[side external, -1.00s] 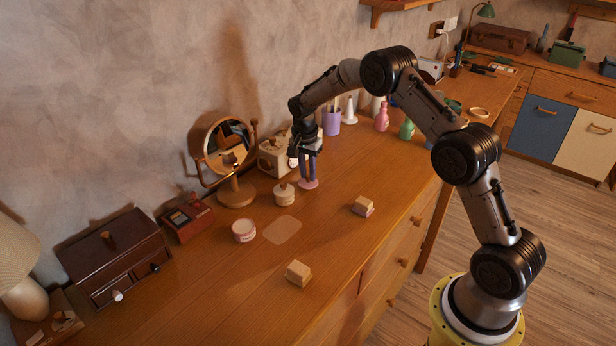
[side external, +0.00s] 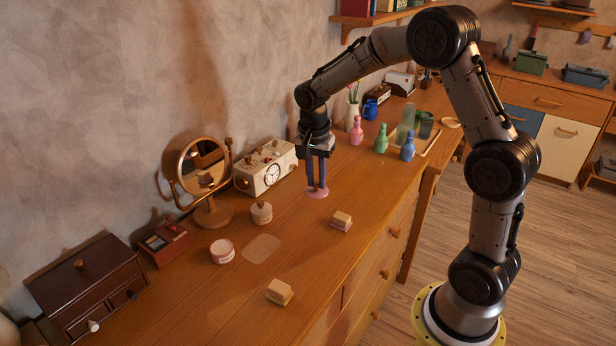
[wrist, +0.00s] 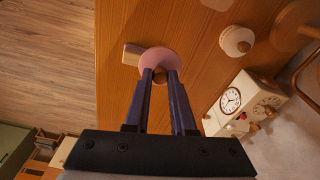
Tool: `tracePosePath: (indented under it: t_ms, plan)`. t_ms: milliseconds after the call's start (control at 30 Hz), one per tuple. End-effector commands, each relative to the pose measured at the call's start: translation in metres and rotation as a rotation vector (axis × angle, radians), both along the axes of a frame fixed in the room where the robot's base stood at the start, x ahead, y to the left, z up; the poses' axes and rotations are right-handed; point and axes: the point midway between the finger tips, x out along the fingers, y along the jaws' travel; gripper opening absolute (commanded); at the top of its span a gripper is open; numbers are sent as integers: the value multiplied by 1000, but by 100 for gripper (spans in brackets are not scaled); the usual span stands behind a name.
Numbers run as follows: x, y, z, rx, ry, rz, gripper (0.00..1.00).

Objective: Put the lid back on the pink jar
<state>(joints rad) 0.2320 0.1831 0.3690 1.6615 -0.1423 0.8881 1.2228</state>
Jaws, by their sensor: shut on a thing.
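The pink jar (side external: 222,253) stands upright on the wooden dresser top, left of centre in the side external view, with a pale top and a label on its front. My gripper (side external: 317,187) is shut on the knob of a round pink lid (side external: 311,194), well to the right of the jar. The lid is level and low; how far it is above the wood is hard to tell. In the wrist view the lid (wrist: 153,57) is beneath the fingertips (wrist: 160,76), and its knob shows between them. The jar is not visible there.
A cream knobbed pot (side external: 262,213) stands between jar and lid, with a mirror (side external: 204,165) and clock box (side external: 267,170) behind. Two small blocks (side external: 341,221) (side external: 280,292) lie toward the front edge. A pale flat patch (side external: 261,249) lies right of the jar.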

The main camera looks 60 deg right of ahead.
Motion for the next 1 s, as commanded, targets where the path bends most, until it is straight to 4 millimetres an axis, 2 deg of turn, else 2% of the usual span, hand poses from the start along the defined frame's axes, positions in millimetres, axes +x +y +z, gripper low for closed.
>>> tracePosePath:
  t_ms: [133, 267, 400, 600, 700, 800, 1000]
  plan:
    - [12, 0, 13, -5, -15, 26, 0]
    - [45, 18, 18, -8, -27, 104, 0]
    - [85, 59, 15, -7, -32, 221, 0]
    - [126, 133, 3, -4, -33, 386, 0]
    - [136, 165, -6, -2, -29, 446, 0]
    - [139, 190, -14, 0, -24, 489, 0]
    - [136, 211, -26, 1, -5, 528, 0]
